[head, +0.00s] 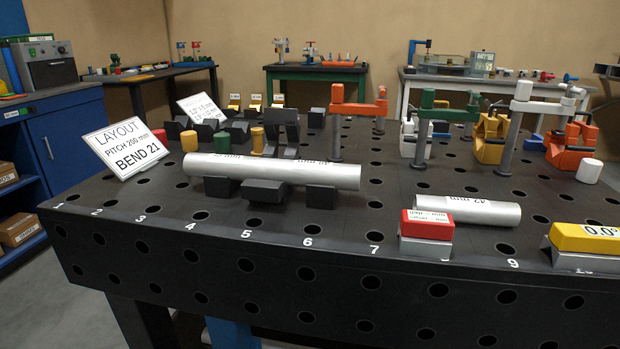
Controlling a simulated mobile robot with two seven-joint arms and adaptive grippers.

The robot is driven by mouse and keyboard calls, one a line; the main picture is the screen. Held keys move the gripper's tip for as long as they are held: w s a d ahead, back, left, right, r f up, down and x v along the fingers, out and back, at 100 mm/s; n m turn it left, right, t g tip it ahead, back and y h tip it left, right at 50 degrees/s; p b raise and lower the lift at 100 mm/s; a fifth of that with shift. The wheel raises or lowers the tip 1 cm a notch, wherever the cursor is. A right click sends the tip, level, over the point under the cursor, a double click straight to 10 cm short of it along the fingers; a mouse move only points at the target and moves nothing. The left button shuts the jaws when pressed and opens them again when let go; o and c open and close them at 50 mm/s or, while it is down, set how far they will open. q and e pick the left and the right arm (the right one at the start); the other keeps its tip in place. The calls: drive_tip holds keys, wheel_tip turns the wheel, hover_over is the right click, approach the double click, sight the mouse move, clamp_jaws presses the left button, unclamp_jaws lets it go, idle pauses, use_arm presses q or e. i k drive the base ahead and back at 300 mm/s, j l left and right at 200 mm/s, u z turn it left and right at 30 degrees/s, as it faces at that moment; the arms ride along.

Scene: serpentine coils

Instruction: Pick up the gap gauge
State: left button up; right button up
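No object in the head view carries the words gap gauge, so I cannot tell for certain which one it is. A short silver cylinder (481,213) with a white label that seems to read 42 mm lies on its side on the black table, right of centre. A red-topped block (427,227) with a white label and a grey base stands just left of it, near the front edge. A yellow-topped block (590,239) marked 0.0° stands at the right edge of the view. Neither of my grippers shows.
A long silver tube (320,173) rests on black V-blocks (265,191) on the holed black table (200,228). Several clamps, such as an orange one (356,109), stand behind. A layout sign (127,149) stands at left. The front strip is mostly clear.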

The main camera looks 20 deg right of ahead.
sight(421, 234)
drive_tip(key=k+l+u, duration=0.3)
drive_tip(key=k, duration=0.3)
drive_tip(key=k+u, duration=0.3)
drive_tip(key=k, duration=0.35)
